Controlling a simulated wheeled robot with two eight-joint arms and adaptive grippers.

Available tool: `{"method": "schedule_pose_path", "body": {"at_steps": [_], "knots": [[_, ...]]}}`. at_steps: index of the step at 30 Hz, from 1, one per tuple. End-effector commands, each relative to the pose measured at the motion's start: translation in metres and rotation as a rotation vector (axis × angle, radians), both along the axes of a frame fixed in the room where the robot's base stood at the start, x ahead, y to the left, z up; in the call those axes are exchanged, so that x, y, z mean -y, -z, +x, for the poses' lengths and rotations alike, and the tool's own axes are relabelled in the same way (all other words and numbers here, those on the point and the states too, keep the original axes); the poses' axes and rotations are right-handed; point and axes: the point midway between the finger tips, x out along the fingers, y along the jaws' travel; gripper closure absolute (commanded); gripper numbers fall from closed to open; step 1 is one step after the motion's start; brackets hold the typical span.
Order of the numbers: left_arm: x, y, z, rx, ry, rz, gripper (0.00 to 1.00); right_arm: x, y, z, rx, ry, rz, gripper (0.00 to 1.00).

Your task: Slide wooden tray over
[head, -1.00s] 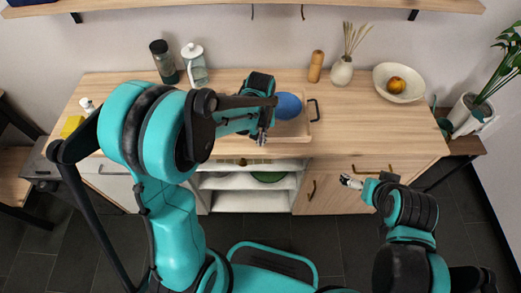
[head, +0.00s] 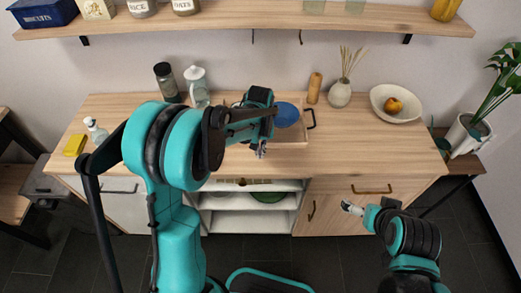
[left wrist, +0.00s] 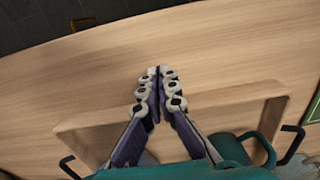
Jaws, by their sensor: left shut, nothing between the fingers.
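The wooden tray (head: 298,136) lies on the wooden counter, its left part hidden behind my left arm. In the left wrist view the tray rim (left wrist: 85,121) runs beneath my left gripper (left wrist: 158,72), with a teal cup (left wrist: 250,148) near the right handle. My left gripper also shows in the head view (head: 261,152). It is shut and empty at the tray's front side; contact is unclear. My right gripper (head: 352,208) is away from the tray, below the counter's front edge in the picture.
A pepper mill (head: 314,88), a reed vase (head: 340,93) and a fruit bowl (head: 397,103) stand behind and right of the tray. A jar (head: 166,82) and a white-lidded bottle (head: 197,87) stand back left. The counter (head: 370,150) is clear at right front.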

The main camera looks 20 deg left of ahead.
Motion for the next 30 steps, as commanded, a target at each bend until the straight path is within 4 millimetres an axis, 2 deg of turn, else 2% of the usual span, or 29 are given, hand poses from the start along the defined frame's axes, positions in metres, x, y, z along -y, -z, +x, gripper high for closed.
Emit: {"method": "schedule_pose_path", "body": {"at_steps": [1,3,9,15,26,30], "knots": [[0.0,0.0,-0.004,0.0,0.001,0.0,1.0,0.0,0.001,0.0,0.0,0.0,0.0,0.0],[0.0,-0.021,-0.003,0.0,0.0,0.0,1.0,0.0,-0.01,0.0,0.0,0.0,0.0,0.0],[0.0,-0.063,-0.003,0.0,0.0,0.0,1.0,0.0,-0.026,0.0,0.0,0.0,0.0,0.0],[0.0,-0.092,-0.002,0.0,0.0,0.0,1.0,0.0,-0.036,0.0,0.0,0.0,0.0,0.0],[0.0,-0.101,-0.003,0.002,0.001,0.001,1.0,0.0,-0.037,0.0,0.0,0.0,0.0,0.0],[-0.001,-0.113,-0.014,0.036,0.015,-0.001,1.0,0.0,-0.037,0.0,0.0,0.0,0.0,0.0]]}}
